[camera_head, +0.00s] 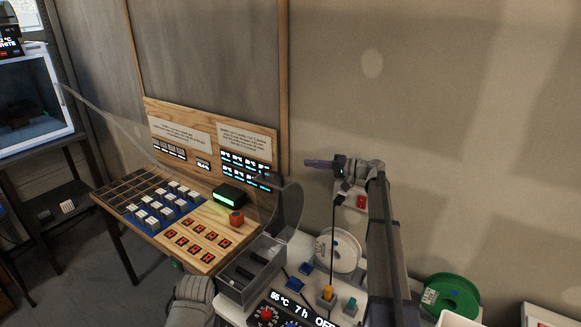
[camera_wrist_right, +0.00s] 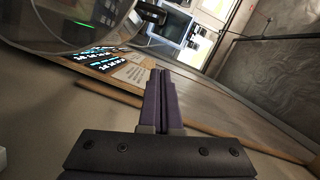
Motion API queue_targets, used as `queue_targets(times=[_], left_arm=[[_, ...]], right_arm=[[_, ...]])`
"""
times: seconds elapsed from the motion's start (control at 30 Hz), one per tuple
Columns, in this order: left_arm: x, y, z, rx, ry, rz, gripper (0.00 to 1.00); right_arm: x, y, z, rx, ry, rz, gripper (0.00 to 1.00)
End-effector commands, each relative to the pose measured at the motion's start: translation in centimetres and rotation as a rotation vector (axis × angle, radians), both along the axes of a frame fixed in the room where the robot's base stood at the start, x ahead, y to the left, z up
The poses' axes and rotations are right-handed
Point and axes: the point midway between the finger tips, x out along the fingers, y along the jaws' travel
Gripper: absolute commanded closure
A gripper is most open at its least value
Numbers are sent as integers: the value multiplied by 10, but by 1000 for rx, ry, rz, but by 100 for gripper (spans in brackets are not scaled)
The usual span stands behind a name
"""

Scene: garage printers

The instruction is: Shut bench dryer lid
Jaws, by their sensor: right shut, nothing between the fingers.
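The bench dryer (camera_head: 250,272) is a grey box at the bottom centre of the head view, with dark slots inside. Its see-through rounded lid (camera_head: 288,208) stands open, tilted up at the box's right side. In the right wrist view the curved clear lid (camera_wrist_right: 85,25) fills the upper left, to the left of the fingers. My right gripper (camera_head: 310,162) has purple fingers, shut and empty, above and to the right of the lid, apart from it. The shut fingers also show in the right wrist view (camera_wrist_right: 161,78). My left gripper is not in view.
A white spool (camera_head: 340,250) stands right of the dryer, behind small coloured knobs. A display panel (camera_head: 295,310) reads 55 °C, 7 h. A green spool (camera_head: 450,297) is at right. The wall behind is bare.

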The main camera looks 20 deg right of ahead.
Motion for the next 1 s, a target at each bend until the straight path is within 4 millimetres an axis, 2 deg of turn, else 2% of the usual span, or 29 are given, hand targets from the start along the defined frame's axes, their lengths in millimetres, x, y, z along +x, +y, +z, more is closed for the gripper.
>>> queue_targets(times=[0.5, 0.57, 0.7, 1.0], left_arm=[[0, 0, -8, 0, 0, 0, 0], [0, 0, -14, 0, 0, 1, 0], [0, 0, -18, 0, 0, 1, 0], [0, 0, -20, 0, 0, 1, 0]], right_arm=[[61, 76, -8, -1, 1, 3, 100], [49, 85, -14, -1, 1, 3, 100], [40, 96, -18, -2, 2, 1, 100], [35, 104, -20, -2, 1, 0, 100]])
